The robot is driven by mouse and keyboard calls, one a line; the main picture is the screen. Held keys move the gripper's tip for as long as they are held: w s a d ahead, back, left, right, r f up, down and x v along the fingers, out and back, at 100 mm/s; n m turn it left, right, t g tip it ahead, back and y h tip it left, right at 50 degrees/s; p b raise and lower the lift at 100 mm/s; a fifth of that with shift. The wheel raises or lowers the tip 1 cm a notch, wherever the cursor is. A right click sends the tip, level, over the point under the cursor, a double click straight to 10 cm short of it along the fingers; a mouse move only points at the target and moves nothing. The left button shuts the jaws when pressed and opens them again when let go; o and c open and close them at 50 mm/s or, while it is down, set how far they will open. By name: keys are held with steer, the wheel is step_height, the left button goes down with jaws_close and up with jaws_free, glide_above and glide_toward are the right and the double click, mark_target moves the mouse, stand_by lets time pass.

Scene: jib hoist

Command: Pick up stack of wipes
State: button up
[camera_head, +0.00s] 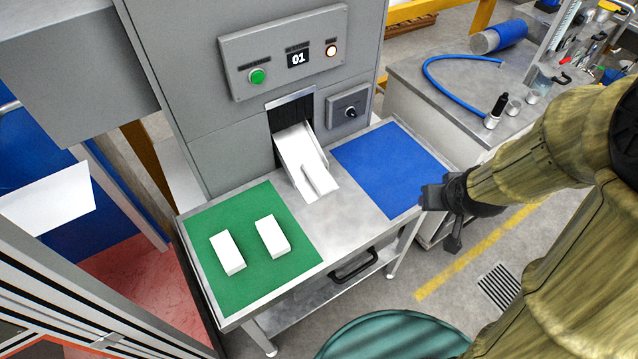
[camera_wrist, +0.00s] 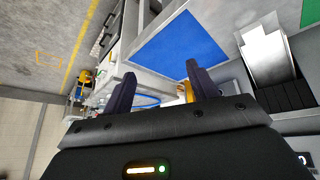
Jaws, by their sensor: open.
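Two white blocks that look like stacks of wipes lie on the green mat (camera_head: 257,206) at the left of the metal table. One stack (camera_head: 227,253) is at the left, and the other stack (camera_head: 272,237) is to its right, with a gap between them. My gripper (camera_head: 440,218) is at the right edge of the table, beside the blue mat (camera_head: 385,160), well away from both stacks. In the wrist view my gripper (camera_wrist: 158,78) is open with nothing between its fingers. Neither stack shows in that view.
A grey machine (camera_head: 235,140) stands behind the table, with a white chute (camera_head: 302,155) sloping down between the mats. The blue mat is empty. A black drawer handle (camera_head: 354,265) juts from the table front. A teal round object (camera_head: 390,335) is at the bottom. A workbench (camera_head: 410,75) stands behind right.

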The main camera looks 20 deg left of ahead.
steer(key=w+a+f+n+t+y+b, duration=0.1)
steer(key=a+f+n+y+b, duration=0.2)
steer(key=a, duration=0.6)
steer(key=w+a+f+n+y+b, duration=0.1)
steer(key=a+f+n+y+b, duration=0.2)
steer(key=a+f+y+b, duration=0.2)
steer(key=a+f, duration=0.2)
steer(key=a, duration=0.2)
steer(key=shift+w+n+t+y, duration=0.15)
steer(key=shift+n+t+y, duration=0.15)
steer(key=shift+n+t, duration=0.1)
steer(key=shift+w+a, duration=0.1)
steer(key=shift+a, duration=0.05)
steer(key=p, duration=0.3)
glide_toward(320, 176)
steer(key=x, duration=0.3)
steer(key=shift+w+f, duration=0.2)
steer(key=shift+w, duration=0.15)
steer(key=shift+w+a+f, duration=0.15)
steer(key=shift+a+f, duration=0.05)
steer(key=shift+a, duration=0.3)
